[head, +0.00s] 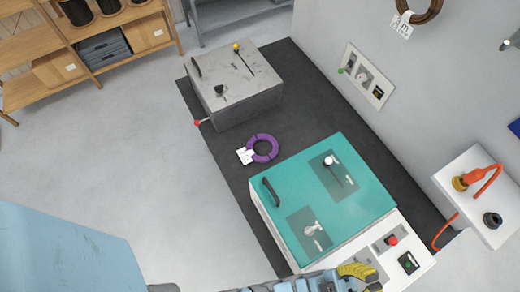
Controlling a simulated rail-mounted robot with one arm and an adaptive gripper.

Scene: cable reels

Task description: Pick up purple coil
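The purple coil (275,150) is a ring lying on the dark floor mat, with a white tag (244,156) at its left side. It lies between the grey machine box and the teal-topped machine, in full view and apart from my arm. My blue and grey arm crosses the bottom edge. A yellow and dark part at its end, which looks like my gripper (360,273), is beside the front panel of the teal-topped machine. Its fingers cannot be made out clearly, and nothing is seen held.
The teal-topped machine (352,205) stands between my arm and the coil. A grey box (240,95) with a red-tipped lever (198,123) is beyond the coil. Wooden shelves (40,48) are at top left. A white stand (478,190) with an orange cable is at right.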

